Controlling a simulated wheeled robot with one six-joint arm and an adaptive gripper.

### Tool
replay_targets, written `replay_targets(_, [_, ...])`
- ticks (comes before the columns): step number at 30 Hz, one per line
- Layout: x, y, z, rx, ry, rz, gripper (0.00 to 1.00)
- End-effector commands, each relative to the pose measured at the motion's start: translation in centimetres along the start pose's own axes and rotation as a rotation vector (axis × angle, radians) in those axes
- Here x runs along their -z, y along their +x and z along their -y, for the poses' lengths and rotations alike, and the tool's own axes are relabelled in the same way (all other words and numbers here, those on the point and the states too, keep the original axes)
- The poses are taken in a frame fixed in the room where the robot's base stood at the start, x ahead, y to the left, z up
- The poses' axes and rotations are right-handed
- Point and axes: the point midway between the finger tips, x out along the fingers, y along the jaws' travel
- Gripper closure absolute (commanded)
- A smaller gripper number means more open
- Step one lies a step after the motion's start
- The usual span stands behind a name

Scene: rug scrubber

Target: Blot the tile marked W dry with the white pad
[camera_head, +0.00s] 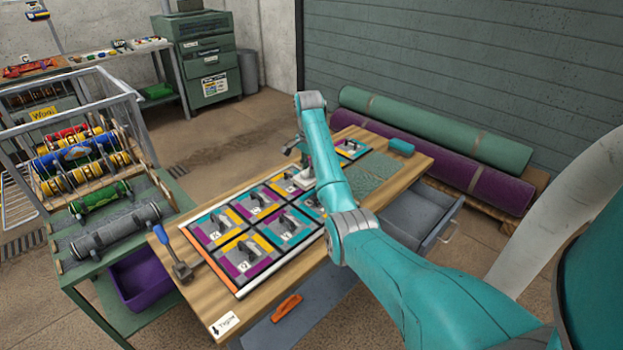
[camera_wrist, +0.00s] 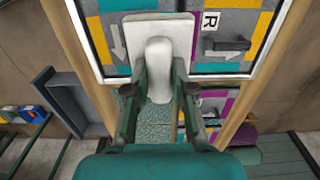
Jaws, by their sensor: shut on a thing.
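My gripper (camera_wrist: 158,92) is shut on the pale handle of the white pad (camera_wrist: 142,31). In the head view my gripper (camera_head: 299,150) hangs over the far part of the framed tile board (camera_head: 237,296), with the pad below it, partly hidden by my arm. The board holds several grey, teal, purple and orange tiles, each with a dark handle. In the wrist view the pad overlaps a tile with a white arrow, beside a tile marked R (camera_wrist: 211,22). I cannot tell whether the pad touches the tile. I cannot make out the letter W; the pad may cover a mark.
A loose tile (camera_head: 352,148), a speckled green mat (camera_head: 362,178) and a teal block (camera_head: 400,147) lie at the table's far end. An open grey drawer (camera_head: 421,217) juts out on the right. A roller rack (camera_head: 95,170) stands left; rolled rugs (camera_head: 440,135) lie behind.

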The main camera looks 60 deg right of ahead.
Motion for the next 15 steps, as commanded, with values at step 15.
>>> replay_targets(15, [-0.22,0.64,-0.29,-0.001,0.001,0.001,1.0])
